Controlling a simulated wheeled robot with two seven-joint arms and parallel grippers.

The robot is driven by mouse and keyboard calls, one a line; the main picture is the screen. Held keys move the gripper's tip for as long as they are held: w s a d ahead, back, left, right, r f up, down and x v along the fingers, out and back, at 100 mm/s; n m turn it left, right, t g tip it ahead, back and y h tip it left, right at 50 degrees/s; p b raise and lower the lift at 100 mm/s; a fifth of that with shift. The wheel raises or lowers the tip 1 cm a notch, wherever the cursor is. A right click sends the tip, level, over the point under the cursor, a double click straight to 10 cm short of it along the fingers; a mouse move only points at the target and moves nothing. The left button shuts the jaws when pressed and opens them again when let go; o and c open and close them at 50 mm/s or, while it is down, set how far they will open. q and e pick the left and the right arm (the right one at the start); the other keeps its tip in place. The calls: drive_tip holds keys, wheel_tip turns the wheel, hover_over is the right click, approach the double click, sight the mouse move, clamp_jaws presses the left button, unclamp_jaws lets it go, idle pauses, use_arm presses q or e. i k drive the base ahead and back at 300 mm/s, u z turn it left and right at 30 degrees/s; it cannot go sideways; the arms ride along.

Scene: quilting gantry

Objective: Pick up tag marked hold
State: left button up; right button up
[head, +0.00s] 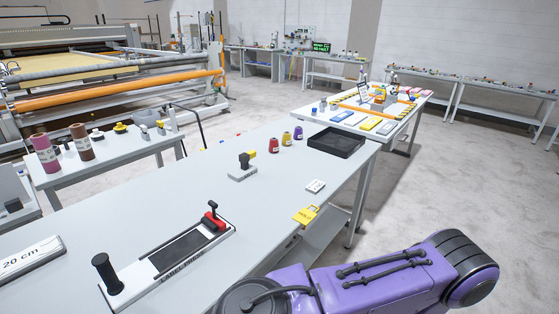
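A yellow tag (306,215) with dark lettering lies near the right edge of the long grey table (120,220), in the head view. The lettering is small, but it appears to read HOLD. A narrower yellow part at its upper end points up and to the right. Nothing covers the tag. Neither of my grippers is in view. A purple link of my own arm crosses the lower right, nearer to me than the tag.
A white dotted block (315,186) lies just beyond the tag. A label press (170,255) occupies the near table. Floor is open at right.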

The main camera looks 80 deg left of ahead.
sight(305, 217)
drive_tip(key=u, duration=1.85)
